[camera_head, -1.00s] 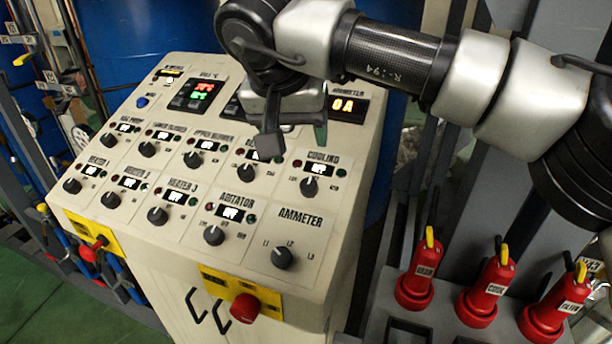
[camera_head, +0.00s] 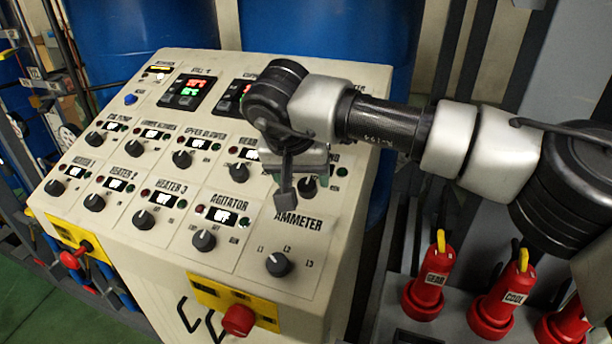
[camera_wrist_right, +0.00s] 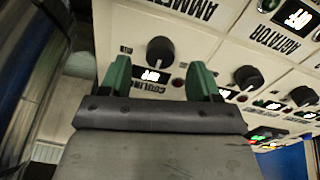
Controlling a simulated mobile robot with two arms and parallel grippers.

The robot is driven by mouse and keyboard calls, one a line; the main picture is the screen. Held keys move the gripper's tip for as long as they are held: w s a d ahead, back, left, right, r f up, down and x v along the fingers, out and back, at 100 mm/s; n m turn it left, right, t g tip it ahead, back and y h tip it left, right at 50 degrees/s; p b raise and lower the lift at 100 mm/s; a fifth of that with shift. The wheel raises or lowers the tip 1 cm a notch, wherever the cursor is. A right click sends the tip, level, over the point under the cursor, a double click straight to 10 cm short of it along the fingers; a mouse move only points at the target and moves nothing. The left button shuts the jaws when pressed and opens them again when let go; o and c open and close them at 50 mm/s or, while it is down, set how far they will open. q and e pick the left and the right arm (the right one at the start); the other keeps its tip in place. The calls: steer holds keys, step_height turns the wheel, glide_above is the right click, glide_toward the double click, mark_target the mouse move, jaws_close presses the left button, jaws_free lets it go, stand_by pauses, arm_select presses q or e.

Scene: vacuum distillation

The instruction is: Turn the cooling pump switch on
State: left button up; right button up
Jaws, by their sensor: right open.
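The cooling pump switch is a black rotary knob (camera_head: 308,184) on the sloped cream panel (camera_head: 150,268), partly behind my right gripper (camera_head: 290,186) in the head view. In the right wrist view the cooling knob (camera_wrist_right: 160,50) is ahead of and between the two green fingers of the right gripper (camera_wrist_right: 160,80), which are open and apart from it. Its lit white display (camera_wrist_right: 152,75) and label sit nearer the gripper, but the display text is too small to read. In the head view my gripper hides the cooling label. My left gripper is not in view.
The agitator knob (camera_head: 204,240) and ammeter knob (camera_head: 278,264) are close by. Red plugs (camera_head: 428,286) stand in a rack at right. Blue drums (camera_head: 325,45) stand behind.

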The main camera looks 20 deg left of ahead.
mark_target(306, 184)
steer(key=x, duration=0.2)
steer(key=shift+w+f+p, duration=0.2)
steer(key=shift+w+p, duration=0.05)
steer(key=shift+p, duration=0.05)
steer(key=shift+w+f, duration=0.1)
steer(key=shift+f, duration=0.35)
steer(key=c, duration=0.9)
